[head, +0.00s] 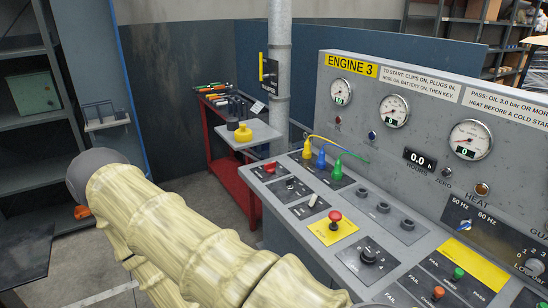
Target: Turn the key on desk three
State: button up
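The desk marked ENGINE 3 (351,67) stands at the right, with a sloped grey top and an upright gauge panel. On its top left are small dark switch plates: one with a red knob (270,167), one with a small dark switch (291,185), and one with a pale lever (313,200). I cannot tell which, if any, carries the key. A black rotary knob (368,256) sits nearer me. My arm, in a pale streaked sleeve, crosses the lower left and bottom. My gripper is out of the picture.
A red emergency button (334,218) sits on a yellow plate. Yellow, blue and green leads (333,150) plug into the desk top. Three gauges read near zero. A red tool cart (227,172) and a grey post (279,70) stand behind the desk. Shelving (25,90) is at the left.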

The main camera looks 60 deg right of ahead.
aim_at(290, 180)
jog(key=i, duration=0.25)
jog(key=z, duration=0.85)
